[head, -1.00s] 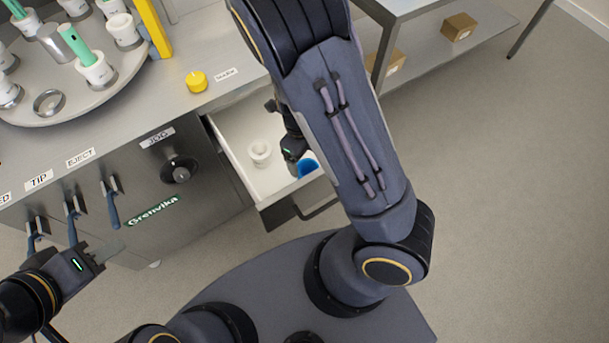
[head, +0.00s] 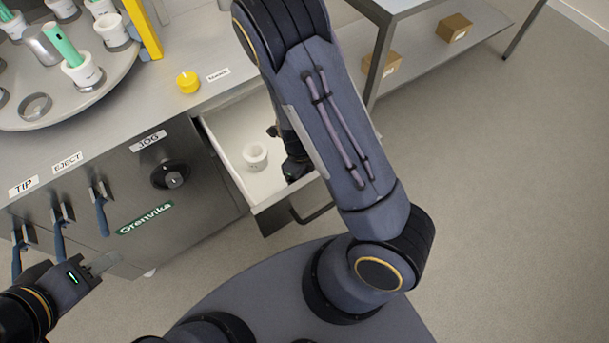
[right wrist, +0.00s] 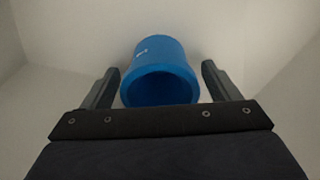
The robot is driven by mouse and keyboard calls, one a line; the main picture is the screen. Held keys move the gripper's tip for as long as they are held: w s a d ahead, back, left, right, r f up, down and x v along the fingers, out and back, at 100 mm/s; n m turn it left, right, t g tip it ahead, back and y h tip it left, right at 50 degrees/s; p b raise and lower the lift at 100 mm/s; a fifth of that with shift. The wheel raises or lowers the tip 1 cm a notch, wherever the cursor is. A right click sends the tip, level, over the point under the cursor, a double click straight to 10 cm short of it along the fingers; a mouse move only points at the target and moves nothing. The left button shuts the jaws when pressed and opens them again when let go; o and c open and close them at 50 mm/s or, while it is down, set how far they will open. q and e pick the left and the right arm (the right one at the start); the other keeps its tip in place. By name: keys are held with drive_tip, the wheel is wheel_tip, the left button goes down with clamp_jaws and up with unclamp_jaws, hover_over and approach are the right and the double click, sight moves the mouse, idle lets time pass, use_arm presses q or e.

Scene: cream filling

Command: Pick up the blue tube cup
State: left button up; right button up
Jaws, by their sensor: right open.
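The blue tube cup (right wrist: 160,70) lies between the two open fingers of my right gripper (right wrist: 160,88) in the right wrist view, its round mouth facing the palm. There is a gap between the cup and each finger. In the head view the cup is hidden behind my right gripper (head: 294,172), which reaches down into the open drawer (head: 232,140). My left gripper (head: 104,264) is at the lower left, in front of the cabinet and away from the drawer; its jaw opening is not clear.
A white cup (head: 255,156) stands in the drawer beside my right gripper. On the counter are a yellow knob (head: 188,82) and a round tray (head: 112,85) with several white cups. The cabinet front has levers and a jog dial (head: 172,178). A shelf with boxes (head: 455,27) is at upper right.

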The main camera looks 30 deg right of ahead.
drive_tip(key=c, duration=1.1)
drive_tip(key=shift+r, duration=0.1)
